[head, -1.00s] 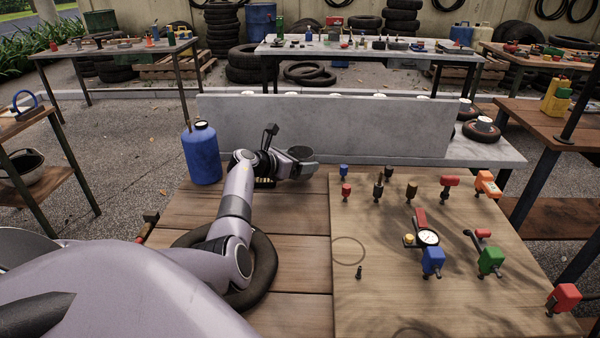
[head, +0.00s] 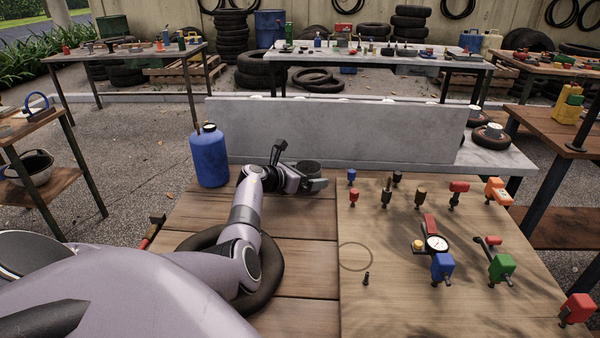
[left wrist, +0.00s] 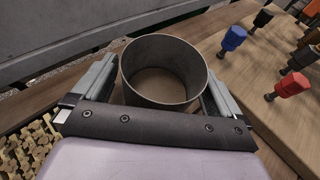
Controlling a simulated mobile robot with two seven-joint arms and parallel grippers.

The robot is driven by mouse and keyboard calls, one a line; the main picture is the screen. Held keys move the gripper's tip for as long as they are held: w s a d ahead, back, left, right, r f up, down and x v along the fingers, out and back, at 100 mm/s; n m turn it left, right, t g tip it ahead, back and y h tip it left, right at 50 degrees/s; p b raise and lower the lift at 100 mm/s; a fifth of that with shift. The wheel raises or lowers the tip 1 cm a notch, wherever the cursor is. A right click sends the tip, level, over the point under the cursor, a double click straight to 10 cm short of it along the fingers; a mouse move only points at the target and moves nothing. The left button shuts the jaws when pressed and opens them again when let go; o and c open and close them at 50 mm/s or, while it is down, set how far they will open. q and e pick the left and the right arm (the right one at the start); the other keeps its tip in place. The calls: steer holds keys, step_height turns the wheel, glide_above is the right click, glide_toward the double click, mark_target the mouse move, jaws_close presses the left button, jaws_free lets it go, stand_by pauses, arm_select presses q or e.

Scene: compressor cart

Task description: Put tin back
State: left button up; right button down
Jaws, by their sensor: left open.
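The tin (head: 309,166) is a dark grey, open-topped round can near the back edge of the wooden table, just left of the light board (head: 400,290). My left gripper (head: 312,180) is open around it. In the left wrist view the tin (left wrist: 163,98) stands between the two spread fingers (left wrist: 160,85), and I look down into its empty inside. I cannot tell whether either finger touches it. A thin ring outline (head: 355,257) is drawn on the board's left part, with a small dark peg beside it. My right gripper is not in view.
A blue bottle (head: 209,157) stands left of my arm. A black tyre (head: 263,290) lies under my forearm. A grey slab wall (head: 330,133) rises behind the table. Several coloured fittings and a gauge (head: 437,243) crowd the board's right part.

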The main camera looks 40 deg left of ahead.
arm_select(q)
steer(key=shift+s+r+p, duration=0.15)
steer(key=shift+r+p, duration=0.1)
steer(key=shift+p, duration=0.05)
steer(key=p+v, duration=0.8)
steer(key=v, duration=0.2)
steer(key=shift+v, duration=0.85)
steer(key=shift+f, duration=0.15)
